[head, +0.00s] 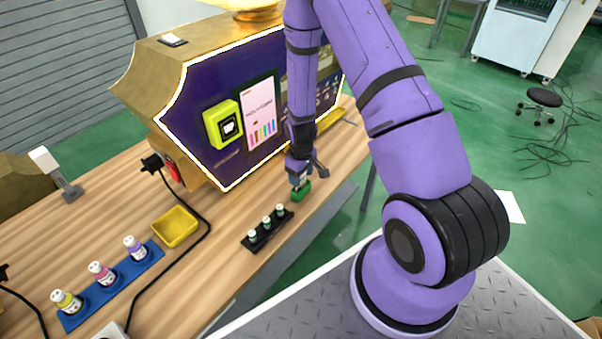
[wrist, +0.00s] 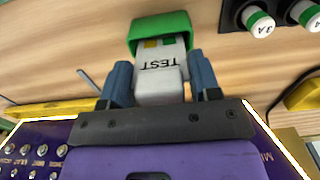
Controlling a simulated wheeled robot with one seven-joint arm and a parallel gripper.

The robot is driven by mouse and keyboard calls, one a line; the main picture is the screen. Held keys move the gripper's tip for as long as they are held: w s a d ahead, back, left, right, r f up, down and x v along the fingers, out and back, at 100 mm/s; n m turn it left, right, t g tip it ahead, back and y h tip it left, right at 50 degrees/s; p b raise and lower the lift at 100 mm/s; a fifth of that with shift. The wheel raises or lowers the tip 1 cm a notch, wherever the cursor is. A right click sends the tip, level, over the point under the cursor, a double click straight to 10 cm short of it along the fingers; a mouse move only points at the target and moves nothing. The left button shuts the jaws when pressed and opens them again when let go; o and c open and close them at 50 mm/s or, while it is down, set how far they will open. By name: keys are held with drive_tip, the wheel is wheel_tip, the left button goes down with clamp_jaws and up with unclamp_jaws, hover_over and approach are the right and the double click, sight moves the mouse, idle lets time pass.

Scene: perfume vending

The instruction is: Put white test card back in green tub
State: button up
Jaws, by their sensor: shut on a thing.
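The white test card (wrist: 158,88) is between my gripper's fingers, its printed word "TEST" and small yellow and green patches showing in the wrist view. My gripper (wrist: 161,80) is shut on it, with blue fingers on either side. The green tub (wrist: 160,22) lies just beyond the fingers, and the card's far end overlaps its opening. I cannot tell how deep the card sits in it. In the head view the tub (head: 301,193) stands near the table's front edge, directly under my gripper (head: 299,178). The card is too small to make out there.
A black rack (head: 249,243) with three small green-and-white bottles stands left of the tub. A yellow tray (head: 176,227) and a blue rack (head: 143,265) with three bottles are farther left. The purple vending machine (head: 195,90) stands behind. A black cable (head: 180,257) crosses the table.

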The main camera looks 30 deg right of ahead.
drive_tip(key=shift+f, duration=0.4)
drive_tip(key=o, duration=1.2)
drive_tip(key=shift+o, duration=0.2)
drive_tip(key=shift+r, duration=1.1)
drive_tip(key=shift+r, duration=3.9)
drive_tip(key=shift+r, duration=0.1)
